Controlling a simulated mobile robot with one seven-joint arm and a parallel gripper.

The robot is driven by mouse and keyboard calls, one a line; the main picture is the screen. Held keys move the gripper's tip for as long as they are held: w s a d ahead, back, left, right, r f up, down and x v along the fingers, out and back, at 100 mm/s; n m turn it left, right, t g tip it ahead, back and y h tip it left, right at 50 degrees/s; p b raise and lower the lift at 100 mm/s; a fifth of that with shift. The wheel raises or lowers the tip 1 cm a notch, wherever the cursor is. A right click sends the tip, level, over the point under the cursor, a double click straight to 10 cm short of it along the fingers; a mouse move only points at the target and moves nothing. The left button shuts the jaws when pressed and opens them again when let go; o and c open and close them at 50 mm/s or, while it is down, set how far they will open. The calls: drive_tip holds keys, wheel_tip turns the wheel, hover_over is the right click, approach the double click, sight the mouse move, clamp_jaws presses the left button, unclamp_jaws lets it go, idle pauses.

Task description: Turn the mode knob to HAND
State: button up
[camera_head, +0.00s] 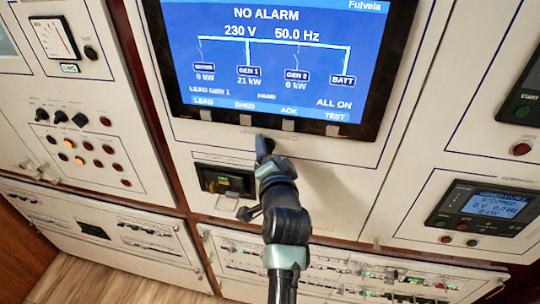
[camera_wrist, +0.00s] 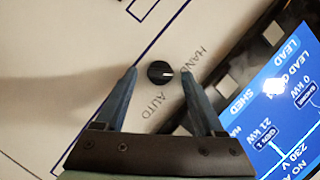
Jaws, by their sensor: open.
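The mode knob (camera_wrist: 160,72) is a small round black knob with a short white mark that points to the right in the wrist view. The label HAND (camera_wrist: 190,66) lies to its right, printed at a slant, and AUTO (camera_wrist: 153,103) lies below it. My open gripper (camera_wrist: 158,71) has one finger on each side of the knob in that view, with a gap on both sides. How far the fingertips are from the panel is hard to tell. In the head view my gripper (camera_head: 264,140) is just below the screen and hides the knob.
A lit display (camera_head: 270,60) reading NO ALARM is above my gripper, with several pale square buttons (camera_head: 289,125) along its lower edge. The panel to the right of my gripper is bare.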

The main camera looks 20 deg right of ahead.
drive_tip(key=b+v, duration=0.4)
drive_tip(key=v, duration=0.9)
idle(0.4)
